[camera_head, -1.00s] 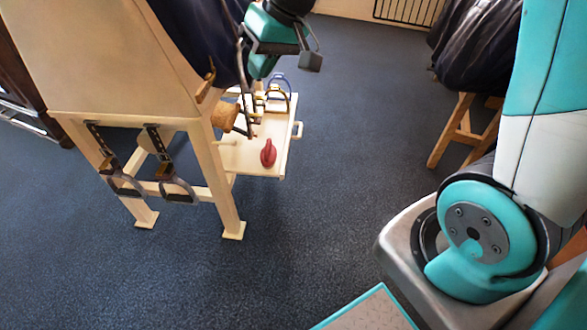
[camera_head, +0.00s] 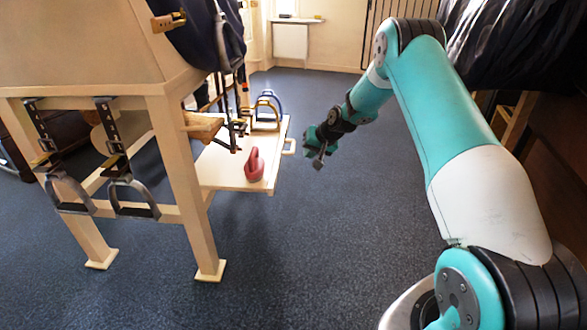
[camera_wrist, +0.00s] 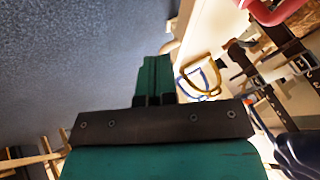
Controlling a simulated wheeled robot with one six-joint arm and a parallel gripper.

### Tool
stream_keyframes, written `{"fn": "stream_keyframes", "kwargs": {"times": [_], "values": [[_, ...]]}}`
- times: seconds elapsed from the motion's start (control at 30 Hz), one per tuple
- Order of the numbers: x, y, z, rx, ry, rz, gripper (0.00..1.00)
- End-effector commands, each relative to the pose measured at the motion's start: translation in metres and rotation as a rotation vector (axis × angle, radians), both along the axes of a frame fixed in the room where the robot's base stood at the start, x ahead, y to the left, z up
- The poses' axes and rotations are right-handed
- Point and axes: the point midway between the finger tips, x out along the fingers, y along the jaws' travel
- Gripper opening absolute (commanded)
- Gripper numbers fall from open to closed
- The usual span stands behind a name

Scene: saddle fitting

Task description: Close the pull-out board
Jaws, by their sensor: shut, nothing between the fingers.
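The pull-out board (camera_head: 222,172) is a cream shelf sticking out from the wooden saddle stand, so it is open. Its small handle (camera_head: 290,146) is on its right edge. My gripper (camera_head: 318,160) is shut and empty, just right of the handle in the head view, with a gap between them. In the wrist view my shut green fingers (camera_wrist: 154,75) point toward the board's edge, and the board (camera_wrist: 205,42) shows at upper right.
Other stirrups (camera_head: 130,195) hang from the stand (camera_head: 180,175). A dark-covered stand is at upper right. The blue floor right of the board is clear.

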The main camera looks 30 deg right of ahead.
Motion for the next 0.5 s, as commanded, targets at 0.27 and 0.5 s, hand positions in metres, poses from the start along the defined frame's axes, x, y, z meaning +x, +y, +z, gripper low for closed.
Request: {"fn": "stream_keyframes", "kwargs": {"times": [0.27,0.5], "values": [[0.029,0.009,-0.047,-0.001,0.0,0.004,0.0],[0.058,0.019,-0.083,-0.001,-0.001,0.005,0.0]]}}
